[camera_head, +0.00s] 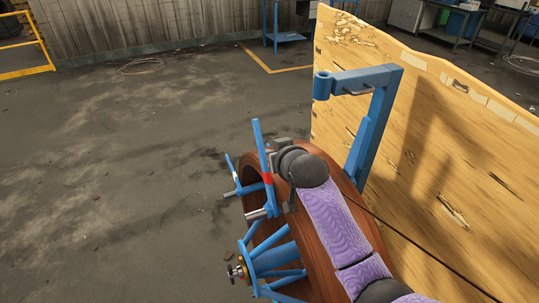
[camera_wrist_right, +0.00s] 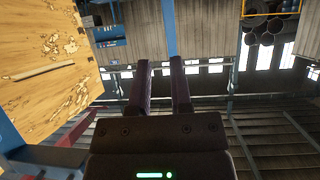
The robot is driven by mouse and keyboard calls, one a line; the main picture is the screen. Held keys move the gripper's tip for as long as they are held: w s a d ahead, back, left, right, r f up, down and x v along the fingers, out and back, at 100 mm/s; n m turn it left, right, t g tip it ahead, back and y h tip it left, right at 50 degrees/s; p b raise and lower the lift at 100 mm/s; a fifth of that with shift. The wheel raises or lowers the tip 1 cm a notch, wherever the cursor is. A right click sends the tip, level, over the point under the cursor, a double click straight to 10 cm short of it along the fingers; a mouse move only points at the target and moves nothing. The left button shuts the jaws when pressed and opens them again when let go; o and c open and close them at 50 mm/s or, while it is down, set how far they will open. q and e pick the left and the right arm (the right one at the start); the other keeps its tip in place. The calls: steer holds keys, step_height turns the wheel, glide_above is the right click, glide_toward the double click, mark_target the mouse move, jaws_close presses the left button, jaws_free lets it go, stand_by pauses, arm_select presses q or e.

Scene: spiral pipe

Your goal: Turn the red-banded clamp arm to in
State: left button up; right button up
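The clamp arm (camera_head: 259,143) is a thin blue bar with a red band (camera_head: 267,178), standing nearly upright at the near-left side of a brown wooden wheel-like reel (camera_head: 325,225). My right arm comes in from the lower right across the reel. My right gripper (camera_head: 281,147) is just right of the clamp arm, close to it; contact cannot be told. In the right wrist view its two dark fingers (camera_wrist_right: 160,75) stand apart with background showing between them. A blue strip (camera_wrist_right: 171,28) shows beyond the fingertips; I cannot tell whether it is the clamp arm. My left gripper is not in view.
A blue hooked bracket (camera_head: 371,120) rises behind the reel, beside a tall plywood panel (camera_head: 440,130) on the right. Blue spokes with a brass-coloured hub fitting (camera_head: 236,271) are at the reel's lower left. The floor (camera_head: 110,170) to the left is mostly clear.

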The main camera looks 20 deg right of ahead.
steer(key=s+f+t+b, duration=0.2)
steer(key=f+b, duration=0.1)
steer(key=s+d+f+b, duration=0.1)
steer(key=f, duration=0.1)
steer(key=shift+m+t+h, duration=0.3)
steer(key=shift+t+h, duration=0.1)
steer(key=shift+c, duration=1.2)
steer(key=s+t+b, duration=0.2)
steer(key=s+b, duration=0.1)
steer(key=shift+a+f, duration=0.15)
jaws_close()
steer(key=s+a+r+n+t+y+b, duration=0.1)
steer(key=s+r+t+y+b, duration=0.1)
steer(key=s+t+b, duration=0.15)
steer(key=p, duration=0.1)
glide_toward(261, 144)
step_height(261, 144, up, 4)
steer(key=w, duration=0.2)
steer(key=shift+g, duration=0.35)
steer(key=w+f, duration=0.1)
steer(key=w, duration=0.1)
steer(key=w+f+b, duration=0.1)
steer(key=w, duration=0.1)
steer(key=shift+a+f, duration=0.2)
steer(key=shift+a, duration=0.05)
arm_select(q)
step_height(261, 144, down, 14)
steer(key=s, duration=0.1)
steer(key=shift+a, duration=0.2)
